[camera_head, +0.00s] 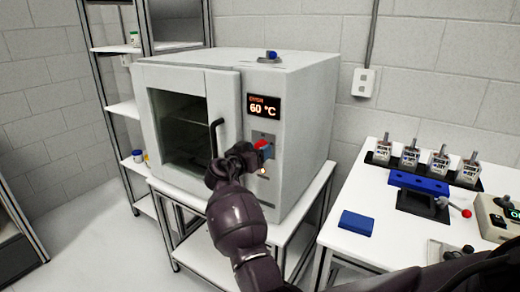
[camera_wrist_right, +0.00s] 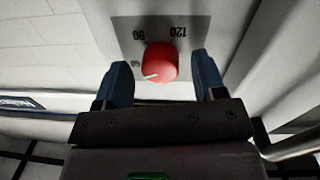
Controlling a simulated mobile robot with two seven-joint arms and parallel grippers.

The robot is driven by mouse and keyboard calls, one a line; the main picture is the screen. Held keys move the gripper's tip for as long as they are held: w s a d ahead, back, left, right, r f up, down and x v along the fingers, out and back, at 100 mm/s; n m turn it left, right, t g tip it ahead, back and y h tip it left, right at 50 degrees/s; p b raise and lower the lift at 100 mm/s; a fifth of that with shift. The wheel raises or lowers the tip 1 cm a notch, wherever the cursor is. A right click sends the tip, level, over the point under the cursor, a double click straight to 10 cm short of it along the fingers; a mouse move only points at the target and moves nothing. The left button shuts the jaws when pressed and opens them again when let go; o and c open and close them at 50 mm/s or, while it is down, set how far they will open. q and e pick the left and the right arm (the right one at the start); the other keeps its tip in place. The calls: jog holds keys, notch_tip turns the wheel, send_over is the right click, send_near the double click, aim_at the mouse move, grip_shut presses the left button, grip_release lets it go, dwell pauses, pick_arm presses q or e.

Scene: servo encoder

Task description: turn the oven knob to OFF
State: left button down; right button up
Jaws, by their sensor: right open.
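The oven (camera_head: 300,120) is a light grey box with a glass door, standing on a white table. Its display (camera_head: 264,107) reads 60 °C in orange. The red knob (camera_head: 262,144) sits on a grey plate below the display, partly hidden by my right gripper (camera_head: 254,152). In the right wrist view the red knob (camera_wrist_right: 160,62) lies between the two blue fingers of my open right gripper (camera_wrist_right: 162,70), with a gap on both sides. The dial looks upside down there, with 90 and 120 readable. The knob's white mark points lower left, near a partly hidden number. My left gripper is not in view.
The black door handle (camera_head: 215,135) stands out just left of my right gripper. A blue button box (camera_head: 271,57) sits on top of the oven. A white bench (camera_head: 345,205) at right holds a blue block (camera_head: 356,223), a blue fixture (camera_head: 418,183) and several small servo units.

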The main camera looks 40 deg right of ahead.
jog(key=shift+c, duration=0.5)
jog(key=c, duration=0.8)
jog(key=shift+c, duration=0.2)
jog(key=shift+n, duration=0.4)
jog(key=shift+s+d+r+n+t+p, duration=0.15)
jog(key=shift+n+p, duration=0.35)
jog(key=shift+n, duration=1.75)
jog(key=shift+w+a+n+t+p, duration=0.1)
jog(key=shift+n+p, duration=0.45)
jog(key=shift+n, duration=1.65)
jog(key=shift+s+d+r+n+t+p, duration=0.15)
jog(key=shift+n+p, duration=0.35)
jog(key=shift+n, duration=1.75)
jog(key=shift+w+a+f, duration=0.1)
jog(key=shift+f, duration=0.1)
